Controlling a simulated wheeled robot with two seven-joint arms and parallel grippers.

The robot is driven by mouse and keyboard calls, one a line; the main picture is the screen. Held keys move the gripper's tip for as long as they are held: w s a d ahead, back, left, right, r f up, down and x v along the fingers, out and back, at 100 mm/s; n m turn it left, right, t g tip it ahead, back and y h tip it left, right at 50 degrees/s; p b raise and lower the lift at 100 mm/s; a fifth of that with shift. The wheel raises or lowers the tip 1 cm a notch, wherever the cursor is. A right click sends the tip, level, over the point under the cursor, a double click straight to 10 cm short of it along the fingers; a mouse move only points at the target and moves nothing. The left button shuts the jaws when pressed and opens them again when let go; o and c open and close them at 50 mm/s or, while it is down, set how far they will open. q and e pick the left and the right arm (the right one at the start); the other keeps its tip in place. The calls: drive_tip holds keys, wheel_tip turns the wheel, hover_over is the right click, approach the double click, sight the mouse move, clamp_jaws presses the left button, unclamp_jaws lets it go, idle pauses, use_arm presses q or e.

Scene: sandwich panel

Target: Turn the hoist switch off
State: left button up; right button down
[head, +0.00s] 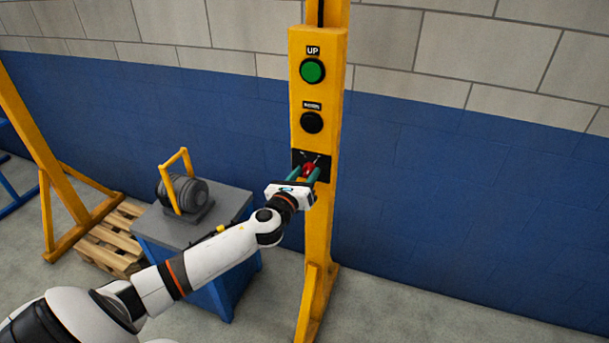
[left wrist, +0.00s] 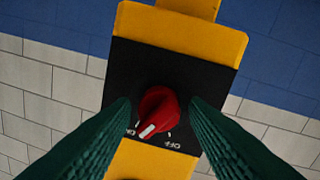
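The hoist switch is a red rotary knob (head: 309,168) on a black plate at the lower part of the yellow control box (head: 301,90). In the left wrist view the knob (left wrist: 158,110) shows a white pointer mark aimed to the lower left, near the ON lettering. The OFF lettering (left wrist: 178,146) sits below and to the right of the knob. My left gripper (head: 309,164) is at the plate, its green fingers on either side of the knob. In the wrist view the fingers (left wrist: 160,105) are apart, with a gap to the knob on both sides. My right gripper is out of view.
Above the knob are a black button (head: 312,122) and a green UP button (head: 313,70). The box is on a yellow post (head: 318,235).

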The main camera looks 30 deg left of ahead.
use_arm(q)
drive_tip(key=c, duration=0.6)
drive_tip(key=shift+c, duration=0.4)
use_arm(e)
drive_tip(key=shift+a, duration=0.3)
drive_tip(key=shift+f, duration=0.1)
use_arm(q)
drive_tip(key=shift+f+n, duration=0.1)
drive_tip(key=shift+n, duration=0.2)
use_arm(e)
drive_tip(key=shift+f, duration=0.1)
use_arm(q)
drive_tip(key=shift+f+n+b, duration=0.1)
drive_tip(key=shift+n+b, duration=0.7)
drive_tip(key=shift+n, duration=0.4)
drive_tip(key=n+b, duration=0.1)
drive_tip(key=n, duration=0.1)
drive_tip(key=shift+n, duration=0.4)
drive_tip(key=n+b, duration=0.1)
drive_tip(key=n, duration=0.2)
drive_tip(key=shift+n+y, duration=0.3)
drive_tip(key=shift+y, duration=0.1)
drive_tip(key=shift+d+n+t+b, duration=0.1)
drive_tip(key=shift+n+t+b, duration=0.25)
drive_tip(key=shift+n, duration=1.15)
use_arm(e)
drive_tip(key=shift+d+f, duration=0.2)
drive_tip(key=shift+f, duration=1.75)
